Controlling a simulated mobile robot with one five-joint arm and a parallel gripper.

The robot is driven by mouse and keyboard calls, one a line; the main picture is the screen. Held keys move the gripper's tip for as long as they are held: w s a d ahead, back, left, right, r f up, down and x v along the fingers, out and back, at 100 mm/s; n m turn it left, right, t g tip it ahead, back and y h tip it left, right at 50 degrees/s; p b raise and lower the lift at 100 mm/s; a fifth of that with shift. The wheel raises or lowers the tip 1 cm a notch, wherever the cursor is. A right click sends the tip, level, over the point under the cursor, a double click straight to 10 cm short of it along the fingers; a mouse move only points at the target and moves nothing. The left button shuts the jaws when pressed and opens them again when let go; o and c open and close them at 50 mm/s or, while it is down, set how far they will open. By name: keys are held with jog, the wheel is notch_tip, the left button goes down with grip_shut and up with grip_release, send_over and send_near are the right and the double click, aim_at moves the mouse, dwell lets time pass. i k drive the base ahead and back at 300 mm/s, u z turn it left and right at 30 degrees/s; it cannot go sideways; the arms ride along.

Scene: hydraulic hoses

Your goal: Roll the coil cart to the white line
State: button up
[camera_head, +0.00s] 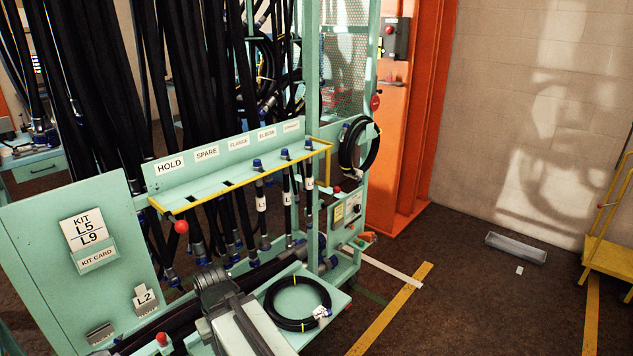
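A white line (392,268) runs across the dark floor, from the foot of the mint-green hose rack (240,170) to a yellow floor line. A yellow wheeled-looking frame with a flat deck (612,256) is cut off by the right edge; I cannot tell whether it is the coil cart. It stands well apart from the white line. A black hose coil (298,303) lies on a mint-green shelf at the rack's front. A grey, jointed part that looks like my arm reaches over the rack's lower front. My gripper's fingers do not show.
An orange column (408,120) stands behind the rack, before a pale block wall (530,110). Yellow lines (392,308) mark the floor. A grey tray (515,247) lies near the wall. The floor between the rack and the yellow frame is mostly clear.

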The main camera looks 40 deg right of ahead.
aim_at(81, 302)
jog(key=k, duration=1.15)
jog(key=z, duration=0.3)
jog(key=i, duration=0.55)
jog(key=z, duration=0.5)
jog(key=i, duration=1.15)
jog(key=u, duration=0.75)
